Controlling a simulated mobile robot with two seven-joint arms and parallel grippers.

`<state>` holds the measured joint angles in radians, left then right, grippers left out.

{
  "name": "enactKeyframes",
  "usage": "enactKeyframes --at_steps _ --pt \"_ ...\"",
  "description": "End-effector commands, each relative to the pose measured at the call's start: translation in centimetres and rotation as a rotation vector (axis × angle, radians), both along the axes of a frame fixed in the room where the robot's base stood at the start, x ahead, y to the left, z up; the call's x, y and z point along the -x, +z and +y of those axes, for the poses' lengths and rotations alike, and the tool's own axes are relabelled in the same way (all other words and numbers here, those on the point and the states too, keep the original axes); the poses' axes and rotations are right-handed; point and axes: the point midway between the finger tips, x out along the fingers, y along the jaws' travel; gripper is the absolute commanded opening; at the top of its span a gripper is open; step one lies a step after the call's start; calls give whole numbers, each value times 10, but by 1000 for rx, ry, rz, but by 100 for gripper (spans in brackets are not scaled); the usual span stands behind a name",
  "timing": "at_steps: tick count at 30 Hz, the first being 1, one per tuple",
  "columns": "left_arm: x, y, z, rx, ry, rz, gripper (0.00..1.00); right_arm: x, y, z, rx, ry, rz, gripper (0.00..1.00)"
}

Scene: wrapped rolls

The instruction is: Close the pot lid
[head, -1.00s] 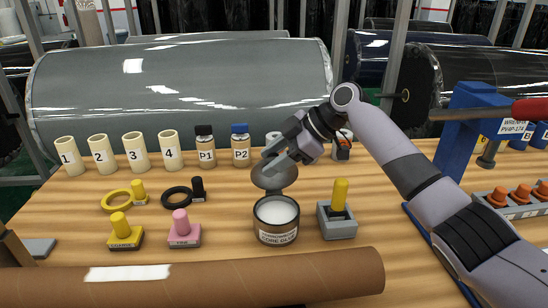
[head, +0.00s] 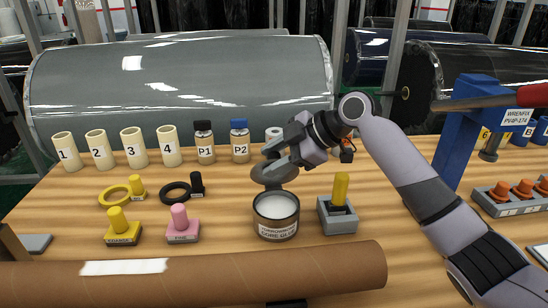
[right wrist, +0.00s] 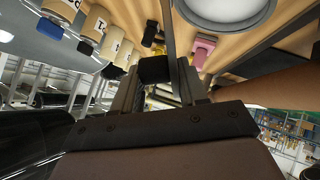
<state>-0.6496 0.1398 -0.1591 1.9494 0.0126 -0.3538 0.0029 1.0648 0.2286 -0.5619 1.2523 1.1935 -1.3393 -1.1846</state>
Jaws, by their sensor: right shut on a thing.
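The pot (head: 276,228) is a dark round can with a white label, standing open on the wooden table. White glue shows inside it, and its round mouth also shows at the top of the right wrist view (right wrist: 228,10). My right gripper (head: 273,156) is at the lid's upper part, behind and above the pot, and is shut on the lid. Its fingers hide part of the lid. My left gripper is not in view.
A grey block with a yellow handle (head: 339,212) stands close right of the pot. A pink-handled stamp (head: 182,226) stands to the left. A long brown tube (head: 200,278) lies in front. Bottles P1 (head: 204,143) and P2 (head: 240,142) stand behind.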

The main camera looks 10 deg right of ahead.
Motion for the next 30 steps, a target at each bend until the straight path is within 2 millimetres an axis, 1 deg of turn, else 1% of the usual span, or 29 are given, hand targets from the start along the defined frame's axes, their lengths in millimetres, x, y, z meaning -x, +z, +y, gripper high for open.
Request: enactKeyframes --at_steps 1,3,11,19,23,30 --pt "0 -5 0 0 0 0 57 3 -4 -1 0 -1 -30 0" --pt "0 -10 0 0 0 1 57 6 -5 -1 0 -2 -73 0" --pt "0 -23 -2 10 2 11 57 20 -11 -1 0 -2 -234 0" --pt "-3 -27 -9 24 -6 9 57 29 -16 -1 0 -2 -360 0" --pt "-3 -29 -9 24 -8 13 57 31 -16 -1 0 -2 -391 0" --pt "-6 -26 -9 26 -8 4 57 32 -16 -1 0 -3 -409 0"
